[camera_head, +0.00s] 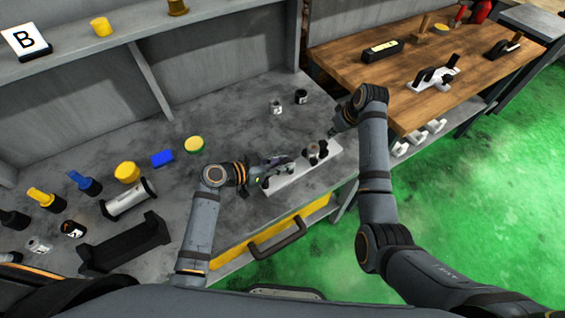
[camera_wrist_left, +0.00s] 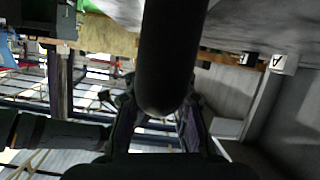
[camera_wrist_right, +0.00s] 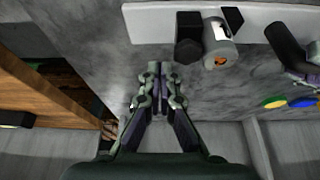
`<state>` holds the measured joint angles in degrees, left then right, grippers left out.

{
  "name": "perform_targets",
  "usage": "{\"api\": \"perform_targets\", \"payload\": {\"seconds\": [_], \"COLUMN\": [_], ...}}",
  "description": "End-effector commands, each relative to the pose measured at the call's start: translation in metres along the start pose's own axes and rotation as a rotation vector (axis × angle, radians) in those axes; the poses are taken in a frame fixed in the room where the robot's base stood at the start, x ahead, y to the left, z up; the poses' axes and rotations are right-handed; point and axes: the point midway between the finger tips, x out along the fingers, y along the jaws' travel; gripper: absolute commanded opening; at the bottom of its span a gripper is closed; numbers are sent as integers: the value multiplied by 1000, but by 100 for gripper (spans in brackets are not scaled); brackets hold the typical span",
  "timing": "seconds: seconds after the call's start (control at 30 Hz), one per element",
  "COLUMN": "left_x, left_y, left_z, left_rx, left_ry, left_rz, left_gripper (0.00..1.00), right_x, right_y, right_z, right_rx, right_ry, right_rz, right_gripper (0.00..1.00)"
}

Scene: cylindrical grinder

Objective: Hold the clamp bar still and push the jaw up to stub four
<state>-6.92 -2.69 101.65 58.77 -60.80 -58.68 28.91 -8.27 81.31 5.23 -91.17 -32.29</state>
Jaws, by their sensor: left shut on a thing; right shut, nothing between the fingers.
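The clamp bar, a white plate (camera_head: 288,183), lies on the grey bench top near its front edge; its plate also shows in the right wrist view (camera_wrist_right: 150,22). My left gripper (camera_head: 279,168) is shut on a black upright post (camera_wrist_left: 168,60) at the bar's left end. A grey cylinder with an orange end (camera_wrist_right: 219,44) and a dark hexagonal block (camera_wrist_right: 188,38) sit on the plate; I cannot tell which part is the jaw. My right gripper (camera_wrist_right: 158,75) is shut and empty, apart from these parts, beyond the bar's right end. The stub numbers are not readable.
Two small cylinders (camera_head: 301,97) stand behind the bar. A wooden table (camera_head: 430,110) stands at the right. The bench behind the bar is mostly clear.

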Motion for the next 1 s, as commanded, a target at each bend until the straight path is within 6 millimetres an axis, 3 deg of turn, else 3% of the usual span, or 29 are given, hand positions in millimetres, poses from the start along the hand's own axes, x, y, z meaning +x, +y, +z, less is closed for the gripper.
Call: {"api": "perform_targets", "payload": {"seconds": [0.57, 1.0], "left_x": [0, 0], "left_y": [0, 0], "left_z": [2, 2], "left_rx": [-3, -2], "left_ry": [-3, -3], "left_rz": [1, 1], "left_gripper": [0, 0], "right_x": [-36, -39], "right_y": [6, 6], "right_z": [-15, -16], "right_rx": [-1, 0], "right_ry": [1, 0], "right_rz": [3, 3], "right_gripper": [0, 0]}}
